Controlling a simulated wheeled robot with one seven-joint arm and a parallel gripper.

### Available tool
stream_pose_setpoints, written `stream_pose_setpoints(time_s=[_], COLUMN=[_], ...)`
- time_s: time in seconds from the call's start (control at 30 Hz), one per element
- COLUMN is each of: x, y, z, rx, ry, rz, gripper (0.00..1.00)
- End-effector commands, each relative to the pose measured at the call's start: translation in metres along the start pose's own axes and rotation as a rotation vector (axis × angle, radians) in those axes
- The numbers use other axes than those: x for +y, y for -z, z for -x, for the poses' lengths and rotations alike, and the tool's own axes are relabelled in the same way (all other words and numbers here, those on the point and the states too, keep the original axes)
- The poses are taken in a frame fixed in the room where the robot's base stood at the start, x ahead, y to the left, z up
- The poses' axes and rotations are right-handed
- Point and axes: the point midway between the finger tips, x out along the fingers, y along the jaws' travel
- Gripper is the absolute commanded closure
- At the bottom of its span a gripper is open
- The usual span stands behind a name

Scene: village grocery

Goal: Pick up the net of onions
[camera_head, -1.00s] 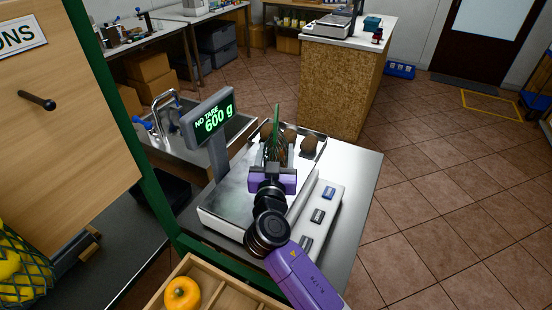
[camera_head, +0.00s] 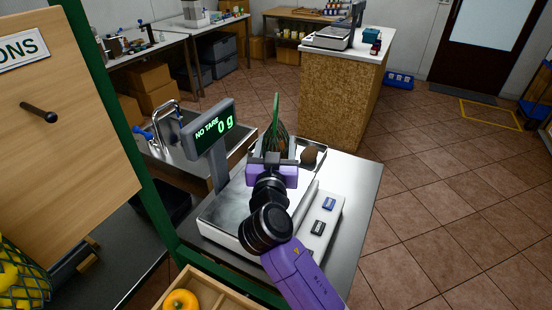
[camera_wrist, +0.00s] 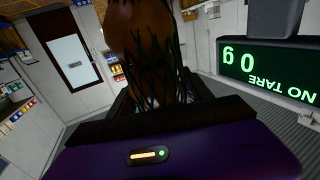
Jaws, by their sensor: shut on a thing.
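The net of onions (camera_head: 277,134) is a green mesh with brown onions in it. It hangs in my gripper (camera_head: 272,158) above the far end of the scale (camera_head: 229,205), mostly hidden behind the gripper. In the wrist view the net (camera_wrist: 145,45) shows large and close, with dark strands running down between the dark fingers (camera_wrist: 150,108). My gripper is shut on it. The scale's display (camera_head: 213,130) reads "NO TARE 0 g"; it also shows upside down in the wrist view (camera_wrist: 268,68).
A brown round item (camera_head: 309,155) lies in a tray behind the scale. A sink tap (camera_head: 166,112) stands left of the display. A wooden crate (camera_head: 235,293) with an orange vegetable (camera_head: 181,301) is at the front. A green post (camera_head: 118,120) rises at left.

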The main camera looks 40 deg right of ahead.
Motion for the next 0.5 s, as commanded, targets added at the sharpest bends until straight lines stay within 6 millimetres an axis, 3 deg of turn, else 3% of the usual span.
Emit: stream_pose_setpoints(time_s=[0.03,0.2,0.5], x=[-0.001,0.0,0.0], y=[0.019,0.065,0.122], z=[0.0,0.0,0.0], rx=[0.01,0.011,0.007], ry=[0.0,0.001,0.0], rz=[-0.009,-0.008,-0.004], gripper=[1.0,1.0,1.0])
